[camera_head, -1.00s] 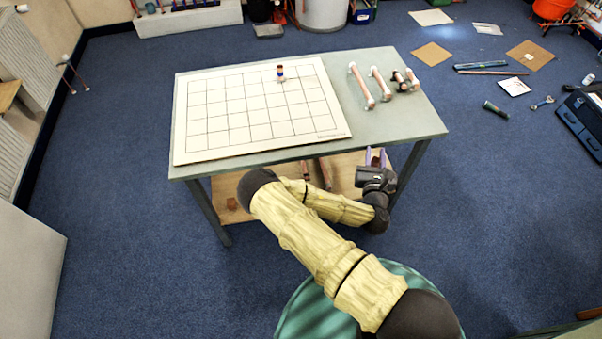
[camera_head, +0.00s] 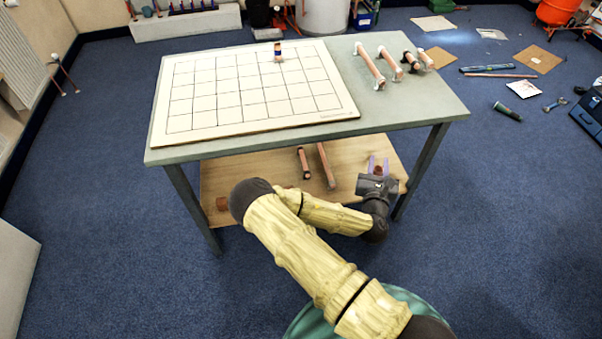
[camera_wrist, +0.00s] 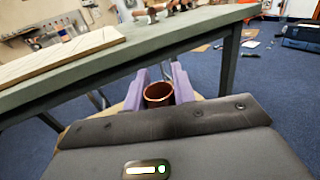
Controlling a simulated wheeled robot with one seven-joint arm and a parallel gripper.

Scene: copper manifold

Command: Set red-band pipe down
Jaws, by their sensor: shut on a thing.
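My gripper (camera_head: 378,165) is shut on a copper pipe, low at the front right of the table over the wooden lower shelf. The wrist view shows the held pipe (camera_wrist: 158,94) end-on, its open round mouth between the purple fingers (camera_wrist: 159,88). No red band shows on the part I can see; most of it is hidden by my gripper. In the head view only a small brownish bit of it shows between the fingers. I cannot tell whether it touches the shelf.
A gridded white board (camera_head: 245,93) covers the tabletop's left and middle, with a blue-banded copper piece (camera_head: 278,53) at its back edge. Several copper pipes (camera_head: 369,65) lie at the back right. The shelf (camera_head: 270,170) holds two pipes (camera_head: 326,166) and a copper piece (camera_head: 222,203). The tabletop edge overhangs the shelf.

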